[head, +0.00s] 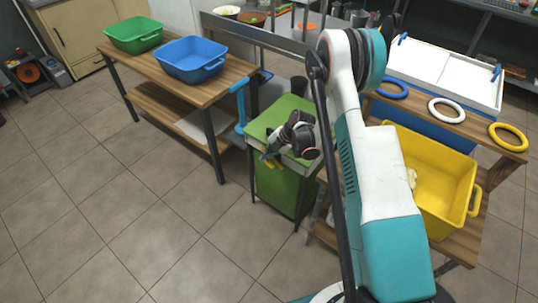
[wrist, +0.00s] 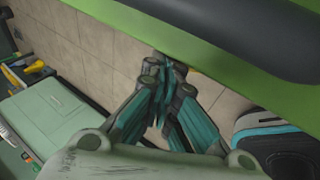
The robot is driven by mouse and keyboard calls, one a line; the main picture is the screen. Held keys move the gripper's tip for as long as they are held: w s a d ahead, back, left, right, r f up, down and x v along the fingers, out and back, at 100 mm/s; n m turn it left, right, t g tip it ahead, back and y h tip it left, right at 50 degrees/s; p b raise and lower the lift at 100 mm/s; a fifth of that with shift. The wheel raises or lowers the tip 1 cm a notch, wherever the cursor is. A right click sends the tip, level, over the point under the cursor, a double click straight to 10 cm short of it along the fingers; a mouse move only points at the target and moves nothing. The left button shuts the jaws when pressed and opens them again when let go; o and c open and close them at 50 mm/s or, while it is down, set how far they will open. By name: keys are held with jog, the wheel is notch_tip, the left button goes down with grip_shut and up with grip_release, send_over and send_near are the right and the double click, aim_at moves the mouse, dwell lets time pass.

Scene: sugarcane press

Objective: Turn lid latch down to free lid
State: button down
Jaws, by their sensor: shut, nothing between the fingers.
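The green press (head: 275,192) stands between the wooden tables, its green top (head: 285,112) partly behind my arm. My gripper (head: 268,158) is at the front edge of that top, with its fingers pointing down and left. In the wrist view my gripper (wrist: 164,68) is shut and empty, fingertips together beside the green edge (wrist: 215,52).
A blue handle (head: 241,108) stands at the press's left. The left table carries a green tub (head: 134,43) and a blue tub (head: 191,73). A yellow crate (head: 440,170) and several rings, one white (head: 446,110), are at the right. The tiled floor in front is clear.

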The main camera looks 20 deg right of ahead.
dwell(0.3)
jog(key=shift+w+a+g+h, duration=0.1)
jog(key=shift+w+g+h, duration=0.05)
jog(key=shift+g+h, duration=0.4)
jog(key=shift+w+g+h, duration=0.1)
jog(key=shift+g+h, duration=0.15)
jog(key=shift+g, duration=0.1)
jog(key=shift+a, duration=0.1)
jog(key=shift+w+a+f, duration=0.1)
jog(key=shift+w+a, duration=0.05)
jog(key=shift+w, duration=0.1)
jog(key=shift+w+a+f+g+h, duration=0.15)
jog(key=shift+w+a+g+h, duration=0.15)
jog(key=shift+g+h, duration=0.35)
jog(key=shift+w, duration=0.2)
